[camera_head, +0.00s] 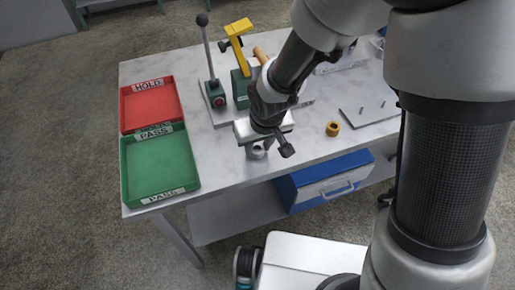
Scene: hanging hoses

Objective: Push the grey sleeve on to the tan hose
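My gripper (258,143) points down close to the front edge of the worktable, at the middle of the picture. A small grey round piece (257,153) shows just below it; it may be the grey sleeve, but it is too small and covered to be sure. I cannot tell whether the fingers touch or hold it. A short tan piece (261,55) shows behind my wrist, beside the yellow-handled clamp; it may be the tan hose. Most of it is hidden by my arm.
The pale worktable (215,140) carries a red HOLD tray (123,108) and a green PASS tray (125,172) at left. A lever tool (208,58) and a yellow-handled clamp (239,42) stand behind my gripper.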

